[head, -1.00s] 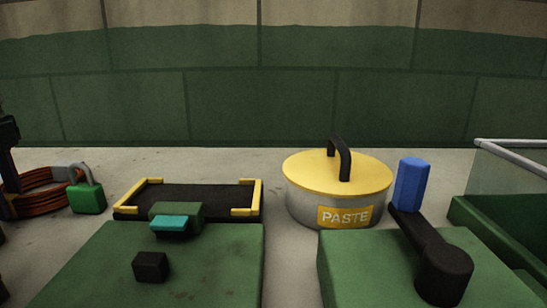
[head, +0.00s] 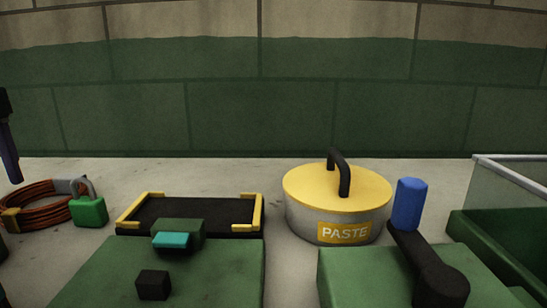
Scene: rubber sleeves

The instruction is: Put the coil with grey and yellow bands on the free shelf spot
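The coil (head: 38,217) of orange-brown cable lies on the grey surface at the far left in the head view. It has a grey band (head: 66,186) at its back right and a yellow band (head: 10,217) at its left. A green padlock (head: 89,211) stands at its right side and hides part of it. A dark, bluish finger of my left gripper (head: 9,155) shows at the left edge, its tip above the coil in the picture and apart from it. The rest of that gripper is cut off. My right gripper is not in view. I see no clear shelf spot.
A black tray with yellow corners (head: 160,216) stands centre left, behind a green block (head: 215,275) with a teal-tipped part. A yellow-lidded paste pot (head: 300,225), a blue-handled black crank (head: 409,204) and a glass-sided green bin (head: 490,240) stand to the right.

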